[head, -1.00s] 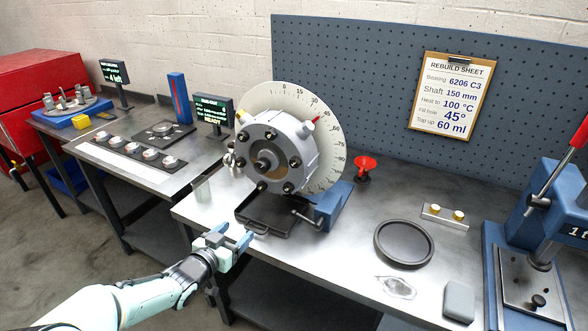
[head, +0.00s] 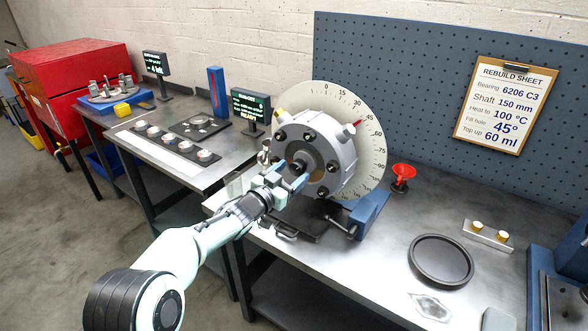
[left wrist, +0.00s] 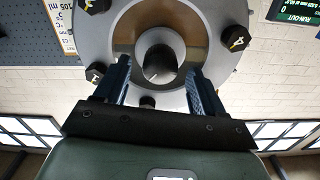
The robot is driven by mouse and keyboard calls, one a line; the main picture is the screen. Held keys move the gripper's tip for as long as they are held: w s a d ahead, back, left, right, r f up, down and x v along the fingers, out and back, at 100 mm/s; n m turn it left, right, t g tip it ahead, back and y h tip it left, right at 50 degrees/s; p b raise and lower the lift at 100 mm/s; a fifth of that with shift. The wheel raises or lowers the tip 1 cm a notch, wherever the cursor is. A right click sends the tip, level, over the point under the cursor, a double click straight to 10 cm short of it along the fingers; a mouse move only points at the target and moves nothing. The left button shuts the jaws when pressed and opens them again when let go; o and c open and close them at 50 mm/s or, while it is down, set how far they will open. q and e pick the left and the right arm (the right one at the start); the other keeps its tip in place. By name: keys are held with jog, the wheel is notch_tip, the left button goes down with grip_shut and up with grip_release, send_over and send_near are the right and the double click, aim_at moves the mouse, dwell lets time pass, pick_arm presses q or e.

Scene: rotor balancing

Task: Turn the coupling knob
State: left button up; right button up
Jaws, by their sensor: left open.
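The grey rotor housing (head: 335,140) stands upright on the bench in front of a white degree dial (head: 372,125). A red pointer (head: 353,125) shows near 45 on the dial. A dark central hub, the likely coupling knob, sits at the middle of its front face; in the left wrist view the round hub (left wrist: 160,55) lies between the two fingers. My left gripper (head: 293,178) is at the front of the hub, its fingers open on either side of it. I cannot tell whether the fingers touch it. My right gripper is not in view.
A black drip tray (head: 303,222) lies below the housing, beside a blue stand (head: 370,212). A red funnel (head: 402,176), a black round dish (head: 440,260) and a plate with brass pegs (head: 487,235) are to the right. The dark-screened display (head: 250,106) stands behind left.

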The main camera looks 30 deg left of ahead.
pick_arm(q)
jog(key=shift+w, duration=1)
jog(key=c, duration=1.1)
jog(key=shift+o, duration=0.2)
